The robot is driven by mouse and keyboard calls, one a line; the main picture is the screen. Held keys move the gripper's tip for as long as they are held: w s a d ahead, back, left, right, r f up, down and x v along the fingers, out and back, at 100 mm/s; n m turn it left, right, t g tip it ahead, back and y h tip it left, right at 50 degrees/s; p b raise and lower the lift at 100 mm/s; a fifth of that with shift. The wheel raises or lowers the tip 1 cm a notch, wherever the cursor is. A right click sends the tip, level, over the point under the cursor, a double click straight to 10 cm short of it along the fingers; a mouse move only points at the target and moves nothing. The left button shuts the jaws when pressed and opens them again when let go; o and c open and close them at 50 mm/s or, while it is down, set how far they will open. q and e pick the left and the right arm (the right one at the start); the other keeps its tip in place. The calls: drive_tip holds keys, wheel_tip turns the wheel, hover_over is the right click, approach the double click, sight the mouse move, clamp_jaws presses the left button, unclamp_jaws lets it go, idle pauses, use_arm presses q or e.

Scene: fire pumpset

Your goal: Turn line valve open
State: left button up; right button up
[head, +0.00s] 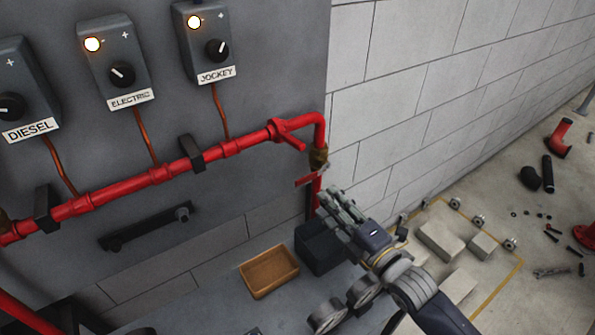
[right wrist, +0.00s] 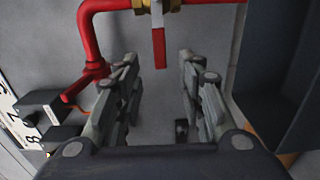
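The line valve has a brass body (head: 318,157) near the lower end of the red pipe's right-hand bend. Its red lever handle (head: 304,181) sticks out at the pipe. In the right wrist view the brass body (right wrist: 146,6) is at the top edge, with the red handle (right wrist: 158,48) hanging down from it. My right gripper (head: 337,201) is just below and right of the valve. In the right wrist view its fingers (right wrist: 157,75) are spread apart with nothing between them. The handle shows beyond the fingertips, roughly centred in the gap; contact cannot be seen. My left gripper is not in view.
The red pipe (head: 160,174) runs along the grey panel below the Diesel (head: 25,90), Electric (head: 117,65) and Jockey (head: 206,42) boxes. A brown tray (head: 268,285) and a dark box (head: 317,248) lie below. Fittings and tools lie on the floor at right.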

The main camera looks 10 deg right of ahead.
sight(306, 180)
drive_tip(key=p+x, duration=0.1)
drive_tip(key=x, duration=0.3)
drive_tip(key=shift+w+r, duration=0.15)
drive_tip(key=x, duration=0.5)
drive_tip(key=shift+p, duration=0.3)
drive_tip(key=shift+w+a, duration=0.2)
drive_tip(key=shift+w, duration=0.25)
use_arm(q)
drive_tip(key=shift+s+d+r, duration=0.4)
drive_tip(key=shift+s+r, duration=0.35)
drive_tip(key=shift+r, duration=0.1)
use_arm(e)
drive_tip(key=shift+w, duration=0.1)
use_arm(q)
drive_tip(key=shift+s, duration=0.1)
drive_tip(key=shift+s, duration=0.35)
use_arm(e)
clamp_jaws()
